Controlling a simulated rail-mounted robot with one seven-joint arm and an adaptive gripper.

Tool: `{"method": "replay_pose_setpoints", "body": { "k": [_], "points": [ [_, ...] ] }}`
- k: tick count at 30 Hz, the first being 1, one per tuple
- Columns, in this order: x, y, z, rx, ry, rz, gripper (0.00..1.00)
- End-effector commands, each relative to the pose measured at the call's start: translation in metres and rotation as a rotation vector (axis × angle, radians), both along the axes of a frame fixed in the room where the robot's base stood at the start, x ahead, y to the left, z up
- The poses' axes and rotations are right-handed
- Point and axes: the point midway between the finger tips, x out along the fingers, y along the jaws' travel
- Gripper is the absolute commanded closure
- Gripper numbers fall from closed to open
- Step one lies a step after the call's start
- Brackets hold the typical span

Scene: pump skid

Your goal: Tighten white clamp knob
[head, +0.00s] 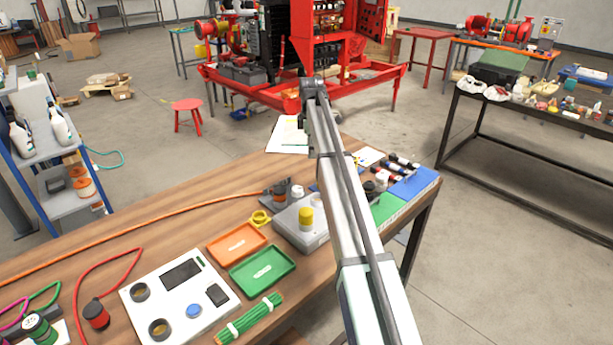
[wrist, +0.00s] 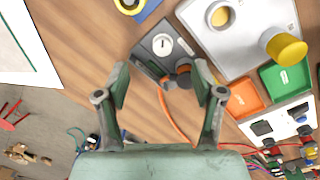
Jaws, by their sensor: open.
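The white clamp knob (wrist: 162,46) is a small round white cap on a dark grey plate (wrist: 148,57) on the wooden bench. In the head view the white knob (head: 297,191) shows just left of my arm. My gripper (wrist: 163,80) is open and empty, with its two fingers apart. In the wrist view the knob appears beyond the fingertips, roughly centred between them, and nothing touches it.
A black-and-brown knob (wrist: 183,70) with an orange hose sits close beside the white knob. A grey box (head: 290,228) with a yellow knob (head: 306,218) stands nearby. An orange tray (head: 237,244) and a green tray (head: 262,271) lie in front.

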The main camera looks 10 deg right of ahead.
Motion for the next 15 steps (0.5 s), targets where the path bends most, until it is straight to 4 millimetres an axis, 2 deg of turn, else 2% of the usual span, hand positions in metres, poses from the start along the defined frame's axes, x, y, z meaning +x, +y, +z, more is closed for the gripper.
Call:
{"method": "replay_pose_setpoints", "body": {
  "k": [1, 3, 6, 11, 15],
  "points": [
    [0.006, 0.024, 0.005, 0.004, 0.009, 0.037, 0.32],
    [0.008, 0.045, 0.004, 0.008, 0.015, 0.072, 0.32],
    [0.01, 0.061, 0.001, 0.012, 0.021, 0.1, 0.32],
    [0.01, 0.066, -0.011, 0.013, 0.023, 0.108, 0.32],
    [0.01, 0.065, -0.029, 0.014, 0.024, 0.106, 0.32]
  ]
}}
